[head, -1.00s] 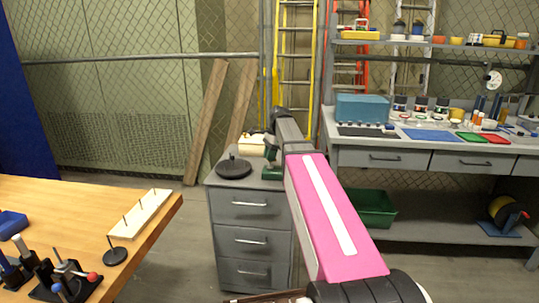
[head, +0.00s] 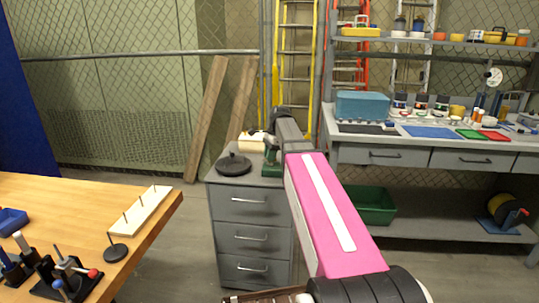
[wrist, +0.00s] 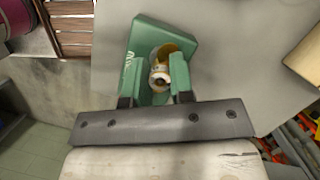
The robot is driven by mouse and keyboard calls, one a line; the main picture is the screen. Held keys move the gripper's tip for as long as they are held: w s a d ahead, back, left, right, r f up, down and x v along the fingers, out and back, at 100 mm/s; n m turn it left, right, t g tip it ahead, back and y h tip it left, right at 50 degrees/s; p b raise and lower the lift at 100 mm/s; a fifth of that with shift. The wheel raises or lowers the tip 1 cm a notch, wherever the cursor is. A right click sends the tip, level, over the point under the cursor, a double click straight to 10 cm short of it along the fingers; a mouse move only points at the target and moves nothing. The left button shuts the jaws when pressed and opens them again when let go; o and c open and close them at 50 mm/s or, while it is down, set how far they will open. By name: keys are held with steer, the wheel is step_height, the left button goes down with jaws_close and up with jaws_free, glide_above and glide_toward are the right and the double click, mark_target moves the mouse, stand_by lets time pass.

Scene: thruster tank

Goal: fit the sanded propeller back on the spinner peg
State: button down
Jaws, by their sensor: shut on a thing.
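In the wrist view my gripper (wrist: 155,97) is shut on a small cream-and-brass piece (wrist: 159,76). Its shape is partly hidden between the fingers, so I cannot tell whether it is the propeller. A green tool body (wrist: 147,34) lies directly beyond the fingertips; whether the piece touches it is unclear. In the head view the green tool (head: 271,158) stands on the grey drawer cabinet, partly behind my arm, which hides the gripper. A black round base with a short upright post (head: 233,165) stands left of it. I cannot tell which upright is the spinner peg.
A wooden table (head: 65,190) at left holds a pegged board (head: 148,210), a small black disc stand (head: 116,252), a blue tray (head: 12,221) and a tool rack. A grey workbench (head: 450,150) with a blue box (head: 362,105) stands right. Floor shows between table and cabinet.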

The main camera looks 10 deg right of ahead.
steer(key=shift+f, duration=0.6)
stand_by(0.4)
steer(key=c, duration=0.9)
jaws_free()
steer(key=shift+r, duration=0.1)
steer(key=a+v, duration=0.1)
steer(key=v, duration=1.3)
steer(key=shift+r, duration=0.35)
steer(key=shift+s+d, duration=0.1)
